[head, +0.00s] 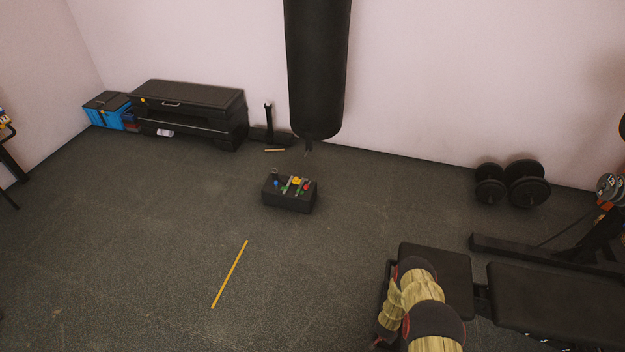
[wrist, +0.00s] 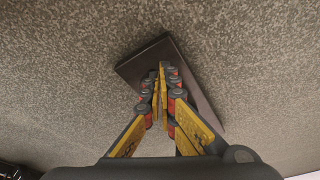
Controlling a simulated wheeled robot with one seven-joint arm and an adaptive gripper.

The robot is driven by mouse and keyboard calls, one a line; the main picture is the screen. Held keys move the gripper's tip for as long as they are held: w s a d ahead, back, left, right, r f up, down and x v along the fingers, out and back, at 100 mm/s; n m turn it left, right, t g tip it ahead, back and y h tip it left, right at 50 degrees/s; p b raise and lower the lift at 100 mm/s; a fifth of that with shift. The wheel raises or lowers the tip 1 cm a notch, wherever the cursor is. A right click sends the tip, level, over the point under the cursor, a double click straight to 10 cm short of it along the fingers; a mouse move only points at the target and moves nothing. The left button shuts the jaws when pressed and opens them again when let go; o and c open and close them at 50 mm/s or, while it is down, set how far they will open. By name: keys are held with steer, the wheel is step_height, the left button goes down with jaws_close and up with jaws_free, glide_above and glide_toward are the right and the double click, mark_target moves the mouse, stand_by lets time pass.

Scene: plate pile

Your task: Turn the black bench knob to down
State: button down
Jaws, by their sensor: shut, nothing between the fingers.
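The black bench (head: 562,305) stands at the lower right of the head view, with a separate smaller pad (head: 448,274) at its left end. I cannot make out the black knob or its setting in either view. My arm comes up from the bottom edge in front of the smaller pad and hides part of it. In the wrist view my gripper (wrist: 161,70) is shut and empty, its yellow fingers together. Behind the fingertips is a plain dark slab (wrist: 147,58), seen against the speckled floor. I cannot tell whether the fingers touch it.
A black box with small coloured items (head: 290,196) sits on the open floor. A punching bag (head: 317,70) hangs behind it. Dumbbells (head: 527,190) lie by the back wall, and a black bench-like case (head: 190,98) stands at the back left.

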steer(key=shift+f, duration=0.85)
steer(key=shift+s+d, duration=0.15)
steer(key=shift+s, duration=0.1)
